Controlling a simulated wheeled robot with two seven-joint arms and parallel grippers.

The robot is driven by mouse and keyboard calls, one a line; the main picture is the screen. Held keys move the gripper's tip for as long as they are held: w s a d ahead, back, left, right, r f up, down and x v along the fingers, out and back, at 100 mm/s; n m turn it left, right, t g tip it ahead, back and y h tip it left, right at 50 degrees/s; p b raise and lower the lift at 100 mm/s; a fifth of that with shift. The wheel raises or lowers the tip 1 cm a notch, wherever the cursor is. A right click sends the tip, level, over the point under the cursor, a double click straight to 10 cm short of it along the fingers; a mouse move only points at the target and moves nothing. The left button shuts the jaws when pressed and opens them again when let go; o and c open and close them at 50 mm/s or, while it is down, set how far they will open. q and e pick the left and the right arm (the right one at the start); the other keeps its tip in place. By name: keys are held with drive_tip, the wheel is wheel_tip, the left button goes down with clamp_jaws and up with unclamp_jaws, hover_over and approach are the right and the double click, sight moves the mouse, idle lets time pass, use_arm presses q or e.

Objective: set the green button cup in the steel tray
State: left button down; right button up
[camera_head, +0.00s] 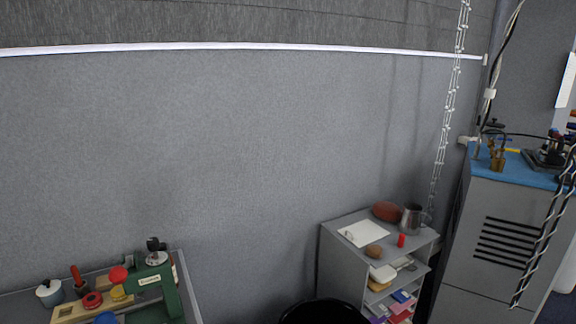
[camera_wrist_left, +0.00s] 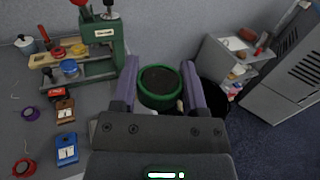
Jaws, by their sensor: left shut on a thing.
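The green button cup (camera_wrist_left: 160,104) is a round cup with a green rim and a dark inside. In the left wrist view it sits between the two fingers of my left gripper (camera_wrist_left: 160,64), which is shut on it. The floor and grey wall show beyond it, and what lies directly under the cup is hidden. I cannot make out a steel tray in either view. My right gripper is in neither view, and the head view shows no gripper.
A green press (camera_head: 158,285) stands on the table at left, with red and blue knobs nearby. Small parts (camera_wrist_left: 66,148) lie on the table in the wrist view. A grey shelf (camera_head: 340,262) and grey cabinet (camera_head: 470,235) stand right, beside a black round object (camera_head: 323,308).

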use_arm(q)
drive_tip(key=shift+m+h, duration=0.6)
drive_tip(key=shift+h, duration=0.3)
drive_tip(key=d+f+b, duration=0.1)
drive_tip(key=s+d+f+b, duration=0.1)
drive_tip(key=d+f+b, duration=0.1)
drive_tip(key=shift+s+d, duration=0.2)
drive_tip(key=shift+s, duration=0.2)
drive_tip(key=shift+r, duration=0.1)
